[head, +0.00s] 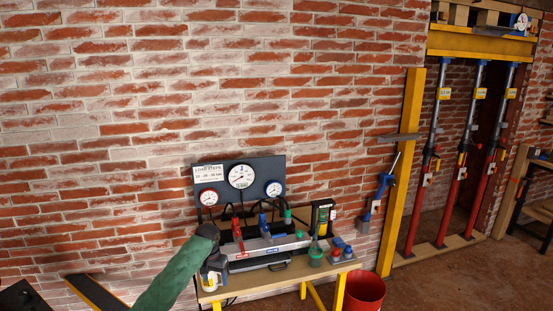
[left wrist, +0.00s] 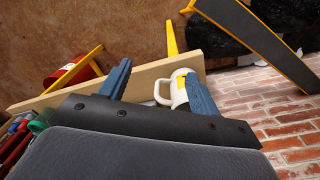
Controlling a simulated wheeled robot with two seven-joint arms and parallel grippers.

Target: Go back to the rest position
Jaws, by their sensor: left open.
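My left gripper (head: 214,267) is open, over the left end of the wooden workbench (head: 243,291). Its two blue-grey fingers (left wrist: 158,82) stand apart in the left wrist view. A white mug (head: 209,284) with a yellow mark stands on the bench, just below the gripper in the head view. In the left wrist view the mug (left wrist: 180,86) shows beside the right-hand finger, which covers part of it; its handle faces the gap. I cannot tell whether they touch. My right gripper is in neither view.
A gauge panel (head: 260,188) stands behind the bench, with a red-handled lever, a long grey tool and green and blue items. A red bucket (head: 364,291) stands at the right. Yellow post (head: 402,170) and props (head: 431,160) stand farther right. Brick wall behind.

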